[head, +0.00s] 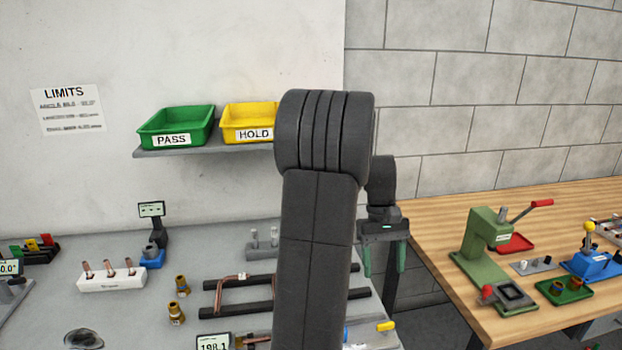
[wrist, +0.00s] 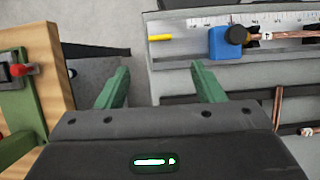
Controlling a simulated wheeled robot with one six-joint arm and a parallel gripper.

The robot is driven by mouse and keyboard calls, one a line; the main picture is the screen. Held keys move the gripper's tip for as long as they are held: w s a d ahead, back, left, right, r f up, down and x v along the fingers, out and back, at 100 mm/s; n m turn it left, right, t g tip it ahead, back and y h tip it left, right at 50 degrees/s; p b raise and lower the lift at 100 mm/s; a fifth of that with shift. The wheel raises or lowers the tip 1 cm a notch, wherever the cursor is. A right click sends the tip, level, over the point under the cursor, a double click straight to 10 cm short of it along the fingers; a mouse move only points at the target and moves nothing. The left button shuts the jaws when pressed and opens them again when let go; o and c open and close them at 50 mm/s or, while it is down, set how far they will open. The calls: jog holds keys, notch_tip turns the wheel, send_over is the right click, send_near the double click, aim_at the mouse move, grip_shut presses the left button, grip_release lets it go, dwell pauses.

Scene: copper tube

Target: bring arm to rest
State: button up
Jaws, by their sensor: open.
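My gripper (head: 384,262) hangs to the right of my dark arm in the head view, fingers pointing down. It is over the gap between the grey bench (head: 130,240) and the wooden bench (head: 530,205). My arm hides part of the grey bench in the head view.
A bent copper tube (head: 245,280) lies on dark rails on the grey bench. A blue clamp (wrist: 230,42) sits on a ruler at the bench edge. A green press (head: 487,240) stands on the wooden bench. Green (head: 178,122) and yellow (head: 245,118) bins sit on a wall shelf.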

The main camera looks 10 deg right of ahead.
aim_at(386, 323)
jog(key=p+x, duration=0.1)
jog(key=x, duration=1.2)
jog(key=shift+s+f, duration=0.1)
jog(key=shift+f, duration=0.1)
jog(key=shift+r, duration=0.15)
